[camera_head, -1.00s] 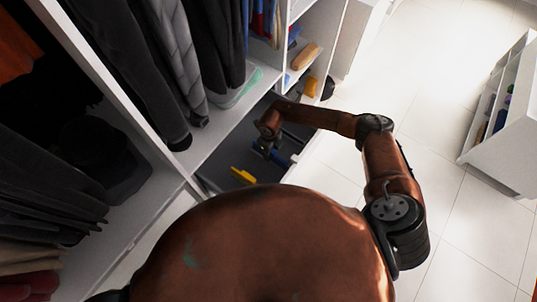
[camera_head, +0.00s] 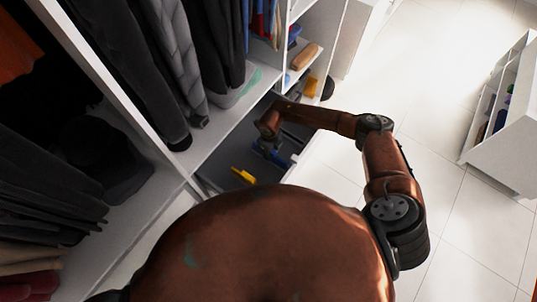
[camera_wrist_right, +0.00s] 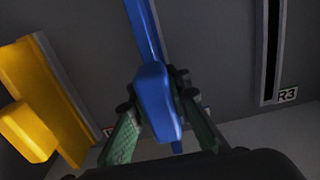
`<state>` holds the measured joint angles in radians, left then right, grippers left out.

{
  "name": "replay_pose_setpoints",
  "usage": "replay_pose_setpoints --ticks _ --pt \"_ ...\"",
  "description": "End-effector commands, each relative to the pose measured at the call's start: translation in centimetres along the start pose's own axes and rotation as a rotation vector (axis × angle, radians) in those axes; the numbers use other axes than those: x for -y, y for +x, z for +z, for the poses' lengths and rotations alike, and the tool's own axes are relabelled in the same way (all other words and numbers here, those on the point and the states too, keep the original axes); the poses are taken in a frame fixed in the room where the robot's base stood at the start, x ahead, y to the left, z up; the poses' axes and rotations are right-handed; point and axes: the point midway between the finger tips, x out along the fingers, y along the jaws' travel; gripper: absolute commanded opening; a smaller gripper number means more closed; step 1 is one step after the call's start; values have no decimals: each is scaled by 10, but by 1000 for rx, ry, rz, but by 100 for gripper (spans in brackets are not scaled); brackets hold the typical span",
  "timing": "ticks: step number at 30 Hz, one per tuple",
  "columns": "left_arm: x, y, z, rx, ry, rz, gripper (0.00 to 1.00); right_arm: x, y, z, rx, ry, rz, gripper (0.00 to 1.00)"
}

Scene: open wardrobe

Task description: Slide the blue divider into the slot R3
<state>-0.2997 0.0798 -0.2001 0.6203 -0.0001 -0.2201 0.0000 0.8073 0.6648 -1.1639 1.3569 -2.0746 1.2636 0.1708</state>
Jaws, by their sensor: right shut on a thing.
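The blue divider (camera_wrist_right: 146,40) is held in my right gripper (camera_wrist_right: 160,95), whose green-padded fingers are shut on its blue handle block in the right wrist view. In the head view the divider (camera_head: 280,158) and my right gripper (camera_head: 263,148) are small, over the open drawer. The R3 label (camera_wrist_right: 288,94) is on the right in the wrist view, beside a dark vertical slot (camera_wrist_right: 268,50). The divider is to the left of that slot and apart from it. Its lower edge is hidden. My left gripper is not seen.
A yellow divider (camera_wrist_right: 40,90) stands in the drawer left of the blue one; it also shows in the head view (camera_head: 243,176). The grey drawer (camera_head: 215,172) is open below hanging clothes (camera_head: 165,60). A white shelf unit (camera_head: 500,150) stands right; the floor between is clear.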

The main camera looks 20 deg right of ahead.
Motion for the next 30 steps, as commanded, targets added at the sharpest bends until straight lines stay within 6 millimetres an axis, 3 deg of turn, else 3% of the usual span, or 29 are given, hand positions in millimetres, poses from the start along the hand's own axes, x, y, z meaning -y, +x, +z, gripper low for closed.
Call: replay_pose_setpoints --ticks 30 --pt "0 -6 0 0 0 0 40 0 -12 0 0 0 1 0"
